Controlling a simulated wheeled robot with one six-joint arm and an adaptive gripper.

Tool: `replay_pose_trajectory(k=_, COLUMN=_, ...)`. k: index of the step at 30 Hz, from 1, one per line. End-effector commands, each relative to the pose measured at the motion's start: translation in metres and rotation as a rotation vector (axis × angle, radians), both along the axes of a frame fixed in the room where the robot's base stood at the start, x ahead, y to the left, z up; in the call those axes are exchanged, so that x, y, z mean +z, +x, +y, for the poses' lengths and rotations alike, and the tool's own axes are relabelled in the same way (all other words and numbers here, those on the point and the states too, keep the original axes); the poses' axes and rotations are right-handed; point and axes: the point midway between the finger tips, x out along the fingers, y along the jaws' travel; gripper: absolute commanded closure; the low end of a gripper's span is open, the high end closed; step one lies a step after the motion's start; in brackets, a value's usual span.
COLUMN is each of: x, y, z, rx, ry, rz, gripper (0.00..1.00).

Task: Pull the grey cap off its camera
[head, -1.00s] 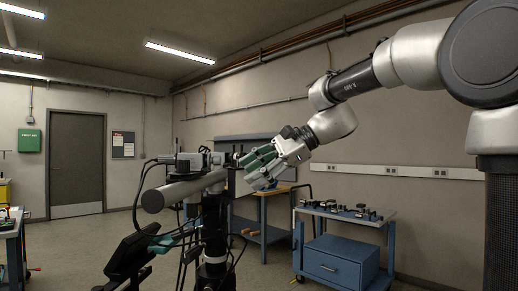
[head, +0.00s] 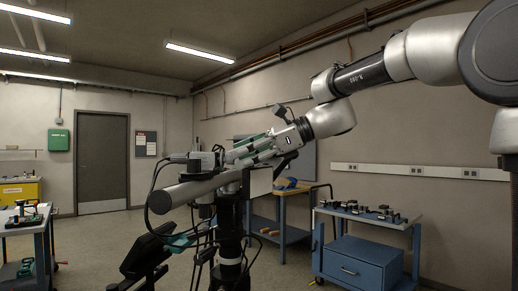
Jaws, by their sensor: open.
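The grey-white camera (head: 201,161) sits on top of the rig, left of the middle in the head view, with its front end facing right. My gripper (head: 229,154) has green-padded fingers and comes in from the right, pointing left at the camera's front end. The fingers are open, one above the other, with their tips at or very close to that front end. The grey cap cannot be made out; the fingers cover the place at the camera's front. Whether they touch it cannot be told.
A thick grey tube (head: 190,192) lies across the black stand (head: 230,235) below the camera, with hanging cables and a dark tilted screen (head: 148,250). A blue cart (head: 365,262) with small parts stands right, a wooden-topped bench (head: 285,212) behind. Another table (head: 25,222) is at left.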

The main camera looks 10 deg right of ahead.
Motion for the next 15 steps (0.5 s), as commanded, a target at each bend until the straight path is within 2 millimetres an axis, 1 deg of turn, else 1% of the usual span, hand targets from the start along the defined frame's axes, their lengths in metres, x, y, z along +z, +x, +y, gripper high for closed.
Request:
replay_pose_trajectory(k=1, x=-0.003, y=0.001, z=0.007, rx=0.003, ry=-0.001, rz=0.001, gripper=0.53)
replay_pose_trajectory(k=3, x=-0.006, y=0.003, z=0.015, rx=0.003, ry=-0.001, rz=0.001, gripper=0.53)
replay_pose_trajectory(k=6, x=-0.009, y=0.005, z=0.022, rx=0.002, ry=-0.001, rz=0.000, gripper=0.53)
replay_pose_trajectory(k=15, x=-0.011, y=0.006, z=0.026, rx=0.000, ry=-0.001, rz=-0.002, gripper=0.53)
